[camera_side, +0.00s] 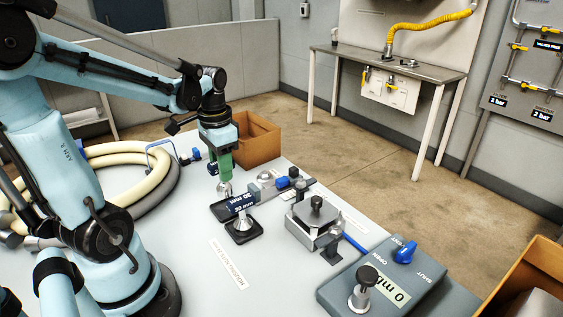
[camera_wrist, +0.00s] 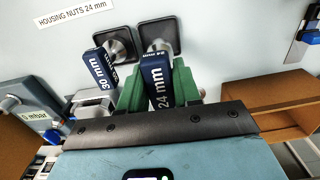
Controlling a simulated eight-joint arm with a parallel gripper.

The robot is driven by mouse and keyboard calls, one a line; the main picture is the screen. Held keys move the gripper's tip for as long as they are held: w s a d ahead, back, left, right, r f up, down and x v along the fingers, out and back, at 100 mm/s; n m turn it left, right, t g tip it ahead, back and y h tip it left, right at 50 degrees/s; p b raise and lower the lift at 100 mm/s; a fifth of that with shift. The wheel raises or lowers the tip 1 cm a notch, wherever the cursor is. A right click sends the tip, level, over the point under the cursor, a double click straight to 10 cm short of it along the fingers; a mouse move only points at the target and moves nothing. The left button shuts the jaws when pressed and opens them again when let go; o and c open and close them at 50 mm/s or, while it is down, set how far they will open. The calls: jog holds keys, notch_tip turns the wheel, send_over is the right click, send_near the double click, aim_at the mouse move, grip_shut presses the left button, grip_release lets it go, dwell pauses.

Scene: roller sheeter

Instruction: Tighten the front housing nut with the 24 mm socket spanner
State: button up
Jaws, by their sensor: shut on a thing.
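My gripper (camera_side: 220,165) has green fingers, pointing down over the table. In the wrist view my gripper (camera_wrist: 160,85) is shut on the blue handle of the 24 mm socket spanner (camera_wrist: 160,82). Its silver socket end shows below the fingers in the side view (camera_side: 225,188), at a black holder; I cannot tell whether it touches. The 30 mm spanner (camera_side: 240,204), also blue-handled, stands in its black holder just in front; it also shows in the wrist view (camera_wrist: 102,66), left of the fingers. I cannot make out the front housing nut.
A metal block with a black knob (camera_side: 316,212) stands right of the holders. Behind it is a low grey unit with a blue knob (camera_side: 282,182). A grey "0 mbar" box (camera_side: 385,285) is at front right, a brown crate (camera_side: 256,140) behind my gripper, and coiled hose (camera_side: 130,160) at left.

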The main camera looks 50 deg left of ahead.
jog(key=w+d+r+m, duration=0.1)
jog(key=w, duration=0.1)
jog(key=w+d+r+m, duration=0.1)
jog(key=w+r, duration=0.1)
jog(key=w, duration=0.1)
jog(key=w+d+r+m, duration=0.1)
jog(key=w, duration=0.2)
jog(key=shift+w+d+r, duration=0.1)
jog(key=shift+w+r, duration=0.1)
jog(key=shift+r, duration=0.1)
grip_shut()
jog(key=w+d+r+m, duration=0.3)
jog(key=w+d+r, duration=0.1)
jog(key=w+d, duration=0.25)
jog(key=shift+w+a+f, duration=0.1)
jog(key=shift+w+f, duration=0.05)
jog(key=shift+f, duration=0.9)
jog(key=shift+w+a+f, duration=0.1)
jog(key=shift+f, duration=0.9)
jog(key=shift+f, duration=1.4)
